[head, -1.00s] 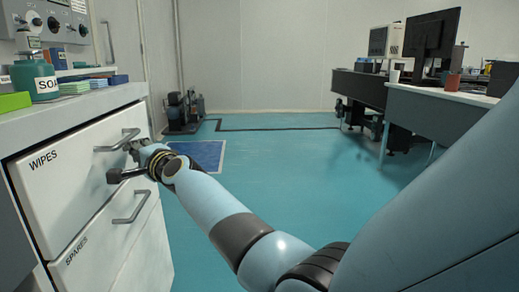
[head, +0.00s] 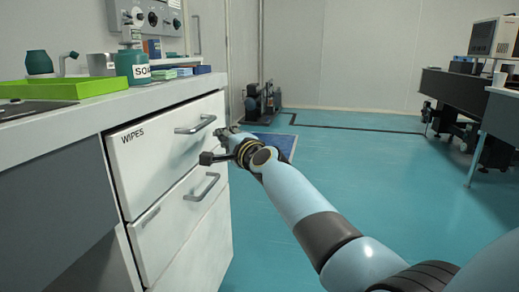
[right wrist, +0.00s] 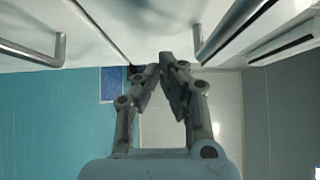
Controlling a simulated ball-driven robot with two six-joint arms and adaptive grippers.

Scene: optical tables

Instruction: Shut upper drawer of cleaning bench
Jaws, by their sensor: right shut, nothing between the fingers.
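The cleaning bench has a white upper drawer (head: 160,150) labelled WIPES with a bar handle (head: 197,125). Its front looks about level with the drawer below; a thin dark line runs along its left edge, and I cannot tell if a small gap remains. My right gripper (head: 222,132) is beside the right end of this handle, near the drawer front. In the right wrist view my right gripper (right wrist: 160,65) has its fingertips together and empty, between the upper handle (right wrist: 200,45) and the lower handle (right wrist: 60,50). It grips neither. My left gripper is out of view.
The lower drawer (head: 180,225) with its own handle (head: 202,187) sits below. A green tray (head: 50,90) and a soap bottle (head: 132,65) stand on the worktop. The blue-green floor (head: 330,170) to the right is open, up to the optical tables (head: 450,90).

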